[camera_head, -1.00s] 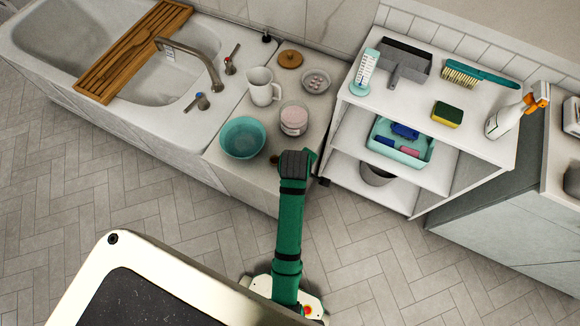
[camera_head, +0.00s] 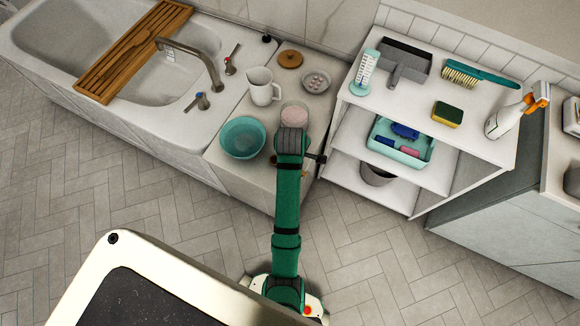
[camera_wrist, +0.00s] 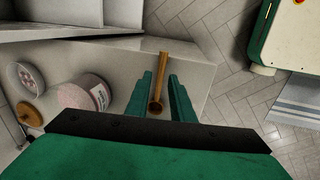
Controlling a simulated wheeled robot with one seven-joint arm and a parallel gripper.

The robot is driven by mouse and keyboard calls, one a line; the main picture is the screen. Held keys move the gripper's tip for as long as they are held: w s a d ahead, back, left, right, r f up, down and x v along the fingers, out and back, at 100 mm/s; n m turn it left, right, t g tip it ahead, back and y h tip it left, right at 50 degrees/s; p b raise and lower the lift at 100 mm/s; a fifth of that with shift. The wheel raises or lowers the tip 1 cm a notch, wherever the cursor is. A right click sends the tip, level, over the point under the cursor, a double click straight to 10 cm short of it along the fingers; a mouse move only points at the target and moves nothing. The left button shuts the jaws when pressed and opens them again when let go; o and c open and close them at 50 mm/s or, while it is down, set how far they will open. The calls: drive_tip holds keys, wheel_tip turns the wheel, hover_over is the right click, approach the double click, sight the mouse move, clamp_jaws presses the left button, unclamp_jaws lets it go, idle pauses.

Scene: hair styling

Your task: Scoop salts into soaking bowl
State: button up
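My gripper (camera_wrist: 160,76) points down over the counter with its two green fingers apart. A wooden scoop (camera_wrist: 157,92) lies between them, with a narrow gap visible on each side. In the head view my arm hides the fingertips and most of the scoop. The jar of pale pink salts (camera_head: 295,115) is just beyond the wrist, partly covered by my arm; it also shows left of the fingers in the wrist view (camera_wrist: 88,95). The teal soaking bowl (camera_head: 242,138) stands on the counter left of the arm and is not in the wrist view. I see no salts in it.
A white pitcher (camera_head: 262,86), a wooden lid (camera_head: 291,59) and a small dish (camera_head: 316,81) stand behind the jar. A white shelf cart (camera_head: 450,150) is close on the right. The bathtub and tap (camera_head: 205,65) are on the left. Floor in front is clear.

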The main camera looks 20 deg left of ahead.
drive_tip(key=shift+w+f, duration=0.15)
drive_tip(key=shift+f, duration=0.85)
drive_tip(key=shift+w+a+f, duration=0.1)
drive_tip(key=shift+w+f, duration=0.1)
drive_tip(key=shift+f, duration=1.1)
drive_tip(key=shift+w+f, duration=0.2)
drive_tip(key=shift+f, duration=1.05)
clamp_jaws()
